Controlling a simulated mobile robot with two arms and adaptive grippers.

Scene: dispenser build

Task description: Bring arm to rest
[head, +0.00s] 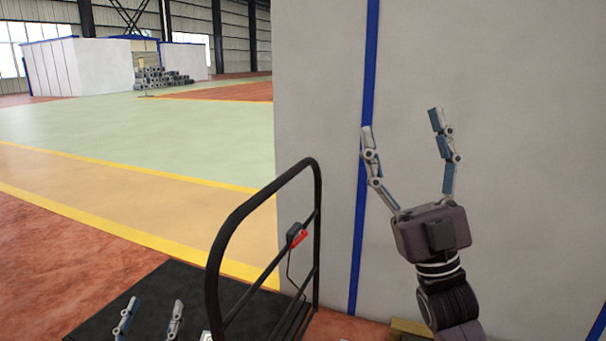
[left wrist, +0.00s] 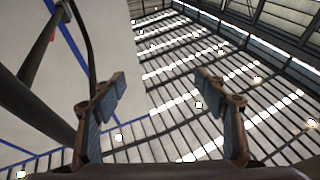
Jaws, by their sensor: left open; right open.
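My right gripper (head: 401,120) is raised in front of a pale wall, fingers pointing up, open with nothing between them. My left gripper (head: 155,305) shows only its fingertips at the bottom left of the head view, over the black platform. In the left wrist view my left gripper (left wrist: 161,77) is open and empty, its two fingers well apart, with the roof behind them. The rest of the left arm is out of the head view.
A black cart (head: 180,294) with a tall black handle (head: 213,275) stands between my grippers; the handle also shows close at left in the left wrist view (left wrist: 47,75). The pale wall (head: 320,110) with blue stripes fills the right. Open floor (head: 130,140) lies at left.

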